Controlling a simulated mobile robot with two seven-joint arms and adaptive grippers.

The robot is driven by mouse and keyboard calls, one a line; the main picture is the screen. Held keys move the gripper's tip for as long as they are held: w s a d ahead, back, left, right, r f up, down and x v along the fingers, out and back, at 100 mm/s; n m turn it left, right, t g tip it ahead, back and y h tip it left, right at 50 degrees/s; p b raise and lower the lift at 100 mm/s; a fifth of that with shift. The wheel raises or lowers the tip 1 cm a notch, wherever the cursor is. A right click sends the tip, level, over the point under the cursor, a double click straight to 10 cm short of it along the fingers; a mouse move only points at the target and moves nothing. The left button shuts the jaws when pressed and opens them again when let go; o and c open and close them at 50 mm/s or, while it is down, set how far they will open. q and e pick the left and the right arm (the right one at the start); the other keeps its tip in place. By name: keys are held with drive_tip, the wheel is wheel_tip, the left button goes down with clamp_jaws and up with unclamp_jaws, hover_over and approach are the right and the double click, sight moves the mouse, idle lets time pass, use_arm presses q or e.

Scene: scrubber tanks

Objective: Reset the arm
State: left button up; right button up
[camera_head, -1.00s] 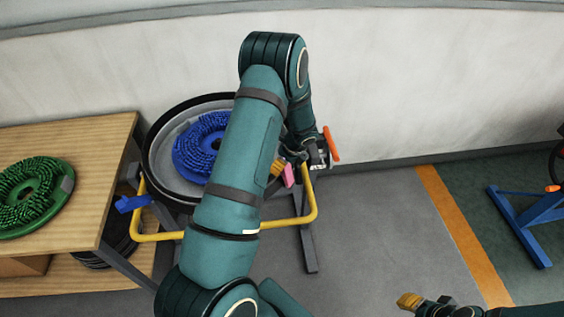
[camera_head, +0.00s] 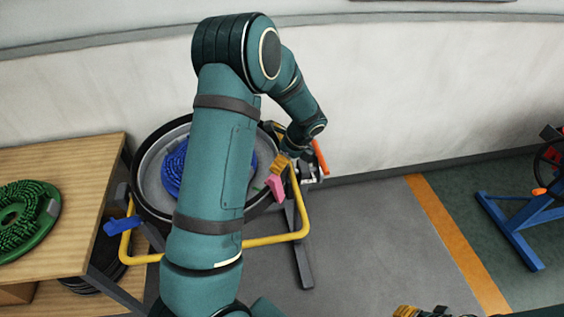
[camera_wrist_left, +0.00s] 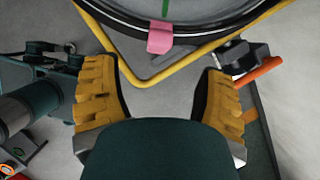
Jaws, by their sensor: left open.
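My left arm reaches up across the head view, in front of the round tank (camera_head: 147,190). My left gripper (camera_head: 283,163) is at the tank's right side, small and partly hidden by its own wrist. In the left wrist view its two yellow fingers (camera_wrist_left: 160,88) stand wide apart with nothing between them. A pink tab (camera_wrist_left: 162,38) on the tank rim lies beyond the fingers; it also shows in the head view (camera_head: 275,187), just below the gripper. My right gripper (camera_head: 410,311) only edges in at the bottom of the head view, so its opening does not show.
The tank holds a blue brush disc (camera_head: 174,172) and has a yellow tube frame (camera_head: 270,240) with a blue handle (camera_head: 121,226). An orange handle (camera_head: 320,157) is close to my gripper. A wooden bench (camera_head: 80,155) with a green brush disc (camera_head: 22,215) stands left. Grey floor (camera_head: 370,240) is open.

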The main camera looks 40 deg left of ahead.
idle(0.4)
use_arm(q)
drive_tip(key=s+d+f+n+t+h+b, duration=0.1)
drive_tip(key=s+d+f+n+h+b, duration=0.1)
drive_tip(key=s+d+f+n, duration=0.3)
drive_tip(key=s+d+f+n+t+h+b, duration=0.1)
drive_tip(key=s+d+f+n+h+b, duration=0.2)
drive_tip(key=d, duration=1.1)
drive_tip(key=s+d+f+n+h+b, duration=0.3)
drive_tip(key=s+d+f+n, duration=0.4)
drive_tip(key=d+f+n, duration=0.3)
wheel_tip(320, 180, down, 3)
drive_tip(key=shift+f+t, duration=0.15)
drive_tip(key=shift+t, duration=0.25)
drive_tip(key=shift+d, duration=0.1)
